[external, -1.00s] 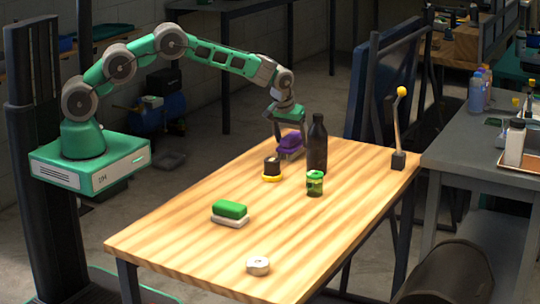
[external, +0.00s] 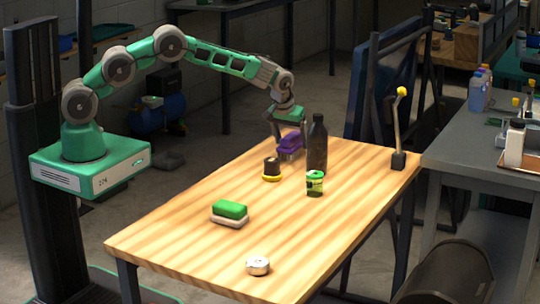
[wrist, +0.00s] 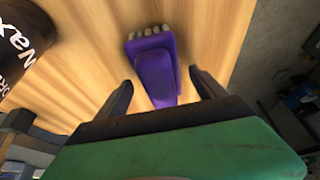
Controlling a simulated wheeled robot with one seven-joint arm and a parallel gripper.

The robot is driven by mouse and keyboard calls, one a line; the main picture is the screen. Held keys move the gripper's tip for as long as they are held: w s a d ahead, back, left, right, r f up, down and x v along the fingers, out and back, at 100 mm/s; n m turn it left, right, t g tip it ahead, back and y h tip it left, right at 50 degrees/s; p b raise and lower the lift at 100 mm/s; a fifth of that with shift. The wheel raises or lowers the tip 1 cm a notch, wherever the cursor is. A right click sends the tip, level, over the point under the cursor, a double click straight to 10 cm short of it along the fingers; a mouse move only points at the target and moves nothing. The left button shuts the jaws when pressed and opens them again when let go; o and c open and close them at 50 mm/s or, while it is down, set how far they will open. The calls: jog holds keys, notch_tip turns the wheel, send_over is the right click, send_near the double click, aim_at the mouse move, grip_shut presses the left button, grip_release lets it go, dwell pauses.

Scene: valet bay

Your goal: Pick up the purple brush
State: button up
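The purple brush (external: 291,141) is at the far end of the wooden table, left of the dark bottle, with pale bristles under it. In the wrist view the brush (wrist: 154,68) lies between my two fingers, its bristle tufts at the end away from me. My gripper (wrist: 160,80) is open, one finger on each side of the brush with a visible gap to each. In the external view my gripper (external: 290,130) points down at the brush and partly overlaps it. I cannot tell exactly how deep the fingertips reach.
A dark bottle (external: 317,148) stands close right of the brush. A dark round item with a yellow base (external: 272,170) and a green-lidded jar (external: 315,184) are nearer. A green-topped brush (external: 230,212), a white round tin (external: 258,266) and a lever (external: 398,130) are farther off.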

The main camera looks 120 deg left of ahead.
jog(key=c, duration=1.5)
jog(key=shift+c, duration=0.2)
jog(key=shift+r, duration=0.15)
